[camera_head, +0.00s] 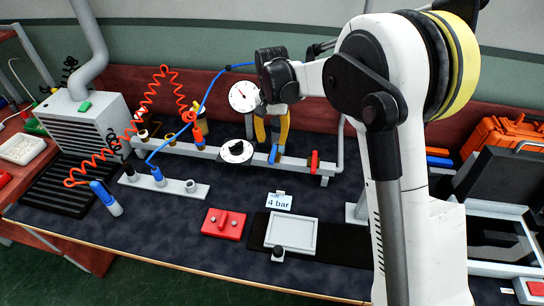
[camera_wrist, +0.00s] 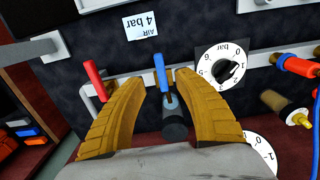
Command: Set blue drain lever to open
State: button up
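The blue drain lever (camera_head: 273,154) sits on the grey rail at the back of the bench. In the wrist view the blue lever (camera_wrist: 161,72) stands up from a dark cylindrical valve body (camera_wrist: 174,122). My gripper (camera_head: 271,135) is above it with yellow fingers pointing down. In the wrist view my gripper (camera_wrist: 160,80) is open, with one finger on each side of the blue lever. Gaps show between the lever and both fingertips. Nothing is held.
A red lever (camera_head: 314,161) stands on the same rail, just right of the blue one, and shows left of the fingers in the wrist view (camera_wrist: 94,78). A black-knobbed dial (camera_head: 237,151) is close on the other side. A pressure gauge (camera_head: 243,96) and hoses stand farther left.

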aim_at(272, 156)
notch_tip(272, 156, down, 8)
jog(key=b, duration=0.2)
jog(key=shift+f+b, duration=0.25)
jog(key=shift+b, duration=0.05)
jog(key=shift+c, duration=0.4)
grip_shut()
